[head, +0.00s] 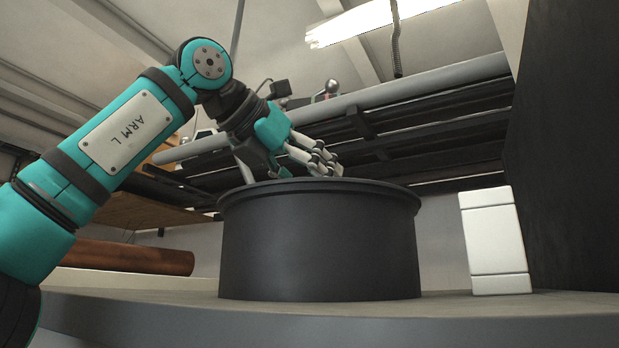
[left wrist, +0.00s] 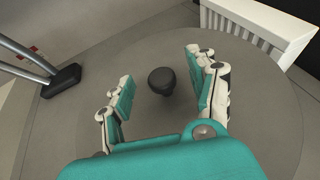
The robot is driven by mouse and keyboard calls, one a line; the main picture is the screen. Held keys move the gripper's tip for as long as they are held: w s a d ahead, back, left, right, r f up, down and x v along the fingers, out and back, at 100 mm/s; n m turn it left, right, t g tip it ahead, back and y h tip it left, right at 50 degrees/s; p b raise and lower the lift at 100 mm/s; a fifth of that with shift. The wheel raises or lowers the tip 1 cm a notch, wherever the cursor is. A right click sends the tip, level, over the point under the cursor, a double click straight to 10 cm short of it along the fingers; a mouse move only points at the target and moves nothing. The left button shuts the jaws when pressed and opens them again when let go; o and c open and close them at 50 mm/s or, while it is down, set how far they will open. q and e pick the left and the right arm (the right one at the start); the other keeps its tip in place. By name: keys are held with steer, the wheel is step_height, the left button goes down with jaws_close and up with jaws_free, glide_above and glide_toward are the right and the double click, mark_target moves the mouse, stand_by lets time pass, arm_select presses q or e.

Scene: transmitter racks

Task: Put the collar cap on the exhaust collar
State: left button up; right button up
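A wide dark cylinder, which I take for the exhaust collar (head: 318,250), stands upright on the grey counter in the head view. A projecting rim (head: 232,197) runs around its top. In the left wrist view a broad grey disc, seemingly the collar cap (left wrist: 165,122), has a dark round knob (left wrist: 161,80) at its middle. The head view does not show the top face, so I cannot tell how the disc sits. My left gripper (head: 325,163) is over the cylinder's top; its fingers (left wrist: 160,68) are open on either side of the knob, apart from it. My right gripper is out of view.
A white block (head: 494,242) stands on the counter (head: 450,318) to the right, beside a tall dark panel (head: 565,150). A brown cylinder (head: 125,257) lies at the left. Pipes and dark rails (head: 420,115) cross behind. A black foot with tubes (left wrist: 62,80) stands left in the wrist view.

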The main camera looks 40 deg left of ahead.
arm_select(q)
steer(key=v, duration=0.7)
steer(key=shift+s+r, duration=0.15)
steer(key=shift+s, duration=0.15)
steer(key=shift+a, duration=0.1)
steer(key=shift+w, duration=0.15)
